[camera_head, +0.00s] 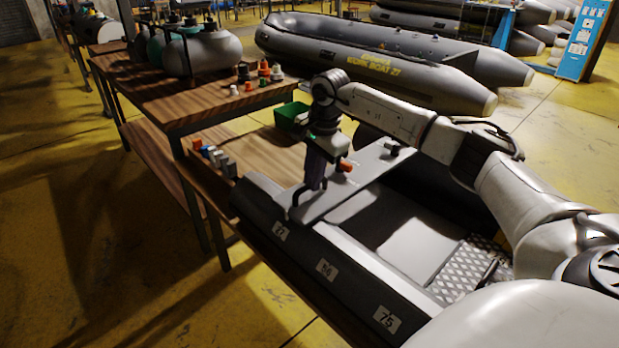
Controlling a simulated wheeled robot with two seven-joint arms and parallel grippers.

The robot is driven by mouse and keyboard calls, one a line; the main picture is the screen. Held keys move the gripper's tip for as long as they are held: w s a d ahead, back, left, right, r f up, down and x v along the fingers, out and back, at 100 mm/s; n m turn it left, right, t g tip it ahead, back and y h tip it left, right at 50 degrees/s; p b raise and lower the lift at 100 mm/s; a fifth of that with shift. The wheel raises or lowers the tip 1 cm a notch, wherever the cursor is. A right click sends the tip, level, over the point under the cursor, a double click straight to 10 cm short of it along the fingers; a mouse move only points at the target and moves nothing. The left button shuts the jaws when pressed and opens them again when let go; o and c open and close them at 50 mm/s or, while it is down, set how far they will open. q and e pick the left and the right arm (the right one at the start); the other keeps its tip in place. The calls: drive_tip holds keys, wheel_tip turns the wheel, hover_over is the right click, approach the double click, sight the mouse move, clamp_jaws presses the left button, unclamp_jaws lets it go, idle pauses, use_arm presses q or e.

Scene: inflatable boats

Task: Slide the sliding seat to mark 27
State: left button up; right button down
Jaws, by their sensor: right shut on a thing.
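The sliding seat (345,189) is a flat grey board lying across the grey inflatable boat (252,205). The near end of the seat sits just above mark 27; exact alignment is hard to judge. My right gripper (302,194) points down and is shut on the seat at its near end. The arm and gripper hide part of the seat. My left gripper is not in view.
A wooden workbench (205,100) at the left holds grey and green tanks and small coloured fittings. A green bin (291,115) stands behind the boat. Larger grey inflatable boats (370,55) lie at the back. Yellow floor is open at lower left.

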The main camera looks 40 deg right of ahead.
drive_tip(key=c, duration=1.8)
unclamp_jaws()
drive_tip(key=shift+o, duration=0.2)
drive_tip(key=shift+r, duration=0.1)
wheel_tip(320, 180, up, 10)
drive_tip(key=s, duration=0.2)
drive_tip(key=shift+a, duration=0.1)
